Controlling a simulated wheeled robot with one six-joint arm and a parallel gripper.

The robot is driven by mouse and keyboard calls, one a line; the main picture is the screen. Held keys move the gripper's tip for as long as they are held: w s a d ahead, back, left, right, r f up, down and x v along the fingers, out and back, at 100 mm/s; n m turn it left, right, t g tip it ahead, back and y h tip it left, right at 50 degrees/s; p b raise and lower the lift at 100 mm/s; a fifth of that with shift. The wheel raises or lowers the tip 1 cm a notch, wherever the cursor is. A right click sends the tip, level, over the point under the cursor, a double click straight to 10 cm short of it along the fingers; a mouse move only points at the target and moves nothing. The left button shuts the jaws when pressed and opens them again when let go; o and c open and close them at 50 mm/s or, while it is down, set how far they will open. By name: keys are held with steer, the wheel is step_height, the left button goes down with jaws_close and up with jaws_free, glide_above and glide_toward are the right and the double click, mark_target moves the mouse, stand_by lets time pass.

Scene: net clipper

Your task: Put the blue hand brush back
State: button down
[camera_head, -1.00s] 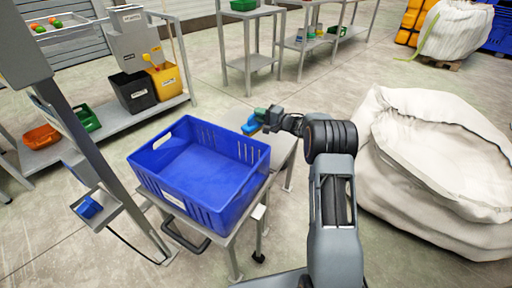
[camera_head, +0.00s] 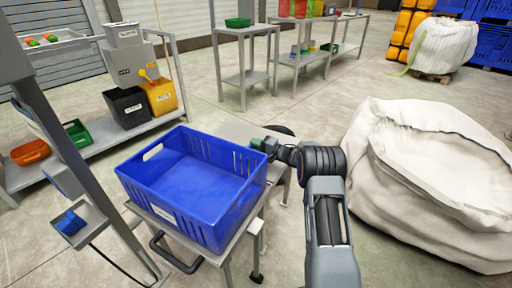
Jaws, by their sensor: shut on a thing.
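My gripper (camera_head: 262,146) is at the end of my arm, just beyond the right rear corner of the blue crate, over a grey table top. It is shut on the blue hand brush, which showed at the fingers a second ago. The brush is now hidden or too small to make out behind the gripper and the crate's rim. A small green part shows at the gripper's tip.
The large blue crate (camera_head: 135,180) stands empty on a grey stand. A small blue thing (camera_head: 70,222) sits in a grey holder on a post at left. A big white sack (camera_head: 385,190) stands right of my arm. Shelves with black and yellow bins (camera_head: 162,96) are at back left.

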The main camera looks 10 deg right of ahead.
steer(key=c, duration=1.1)
jaws_free()
steer(key=shift+f, duration=0.1)
steer(key=shift+o, duration=0.2)
steer(key=shift+s+d+r, duration=0.15)
steer(key=shift+d+r, duration=0.1)
steer(key=p+v, duration=0.4)
steer(key=v, duration=0.6)
steer(key=shift+s+d, duration=0.5)
